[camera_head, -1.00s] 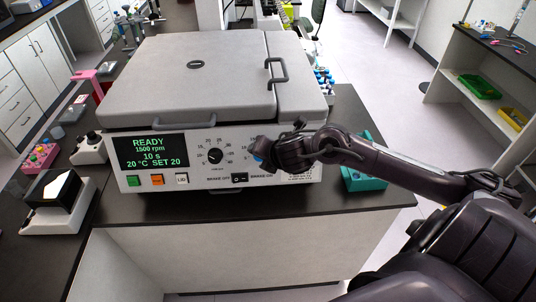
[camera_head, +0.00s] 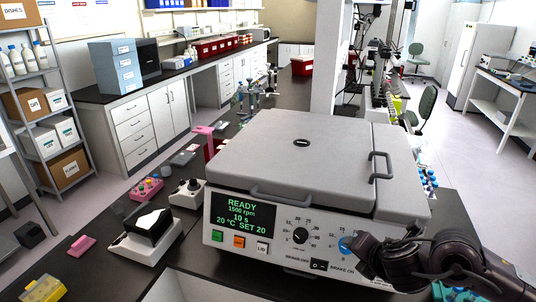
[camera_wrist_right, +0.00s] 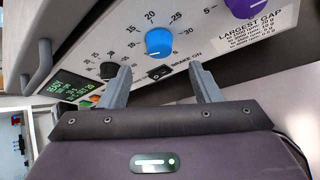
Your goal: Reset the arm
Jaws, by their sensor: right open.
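My right arm comes in from the lower right in the head view, with the right gripper (camera_head: 350,246) at the front panel of a grey centrifuge (camera_head: 300,150). In the right wrist view the gripper's two fingers (camera_wrist_right: 158,88) are apart with nothing between them. They point at the panel near a blue knob (camera_wrist_right: 159,42) and the brake switch (camera_wrist_right: 159,73). A black knob (camera_wrist_right: 109,70) and a purple knob (camera_wrist_right: 245,8) also show there. The centrifuge lid is shut and its display (camera_head: 239,211) reads READY, 1500 rpm, 10 s. My left gripper is not in view.
A white device with a dark top (camera_head: 148,228), a pink rack (camera_head: 146,189) and a small white mixer (camera_head: 187,193) stand left of the centrifuge. Blue-capped tubes (camera_head: 428,180) stand at its right. Open floor (camera_head: 480,170) lies beyond on the right.

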